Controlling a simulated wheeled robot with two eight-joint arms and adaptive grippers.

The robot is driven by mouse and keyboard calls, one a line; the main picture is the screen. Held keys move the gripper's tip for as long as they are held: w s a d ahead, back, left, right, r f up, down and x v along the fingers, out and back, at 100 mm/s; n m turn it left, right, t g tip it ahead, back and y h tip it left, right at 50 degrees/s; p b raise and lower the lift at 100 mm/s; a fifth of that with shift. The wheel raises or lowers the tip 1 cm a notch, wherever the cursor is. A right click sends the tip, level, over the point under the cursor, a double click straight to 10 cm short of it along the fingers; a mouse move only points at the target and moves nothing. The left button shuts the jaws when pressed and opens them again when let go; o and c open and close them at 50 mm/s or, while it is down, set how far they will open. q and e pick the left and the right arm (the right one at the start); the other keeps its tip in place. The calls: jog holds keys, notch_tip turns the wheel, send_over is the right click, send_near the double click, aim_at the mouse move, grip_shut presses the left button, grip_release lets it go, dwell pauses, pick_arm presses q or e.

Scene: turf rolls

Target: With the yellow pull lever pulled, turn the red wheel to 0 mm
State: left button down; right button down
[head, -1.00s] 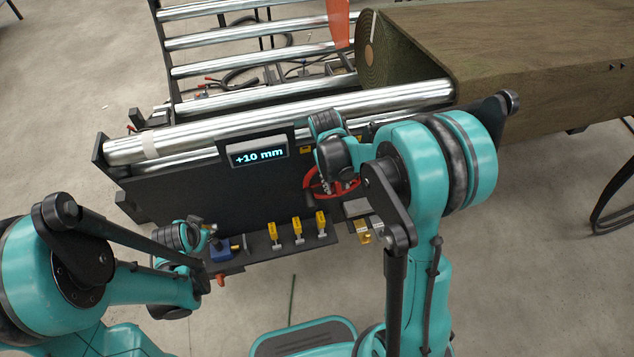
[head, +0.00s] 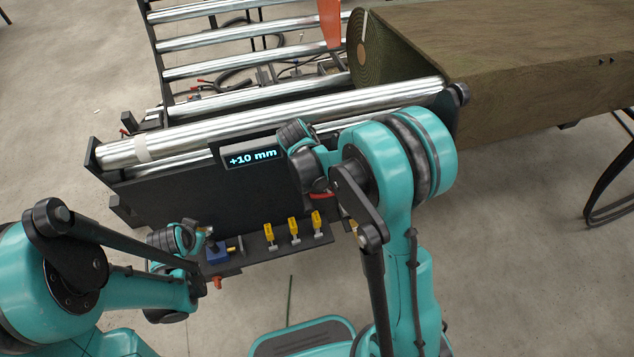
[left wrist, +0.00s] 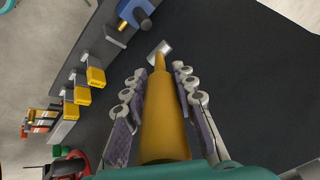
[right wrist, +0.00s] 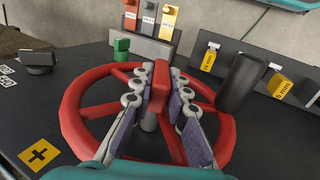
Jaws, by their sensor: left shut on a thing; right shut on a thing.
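The yellow pull lever (left wrist: 165,120) lies lengthwise between the fingers of my left gripper (left wrist: 158,82), which is shut on it. In the head view the lever is hidden. The red wheel (right wrist: 73,100) fills the middle of the right wrist view. My right gripper (right wrist: 160,85) is shut on a red part of it near the hub. In the head view my right arm covers most of the wheel; a red bit (head: 322,196) shows. The display (head: 252,157) on the dark panel reads +10 mm.
Several yellow-tagged parts (head: 293,228) line the panel's lower ledge, beside a blue block (head: 216,252). A dark upright handle (right wrist: 241,83) stands at the wheel's right rim. Rollers (head: 280,118) and a turf roll (head: 500,70) lie behind.

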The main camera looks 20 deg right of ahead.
jog(key=shift+a, duration=0.1)
jog(key=c, duration=1.5)
grip_release()
jog(key=v, duration=1.2)
jog(key=shift+a, duration=0.2)
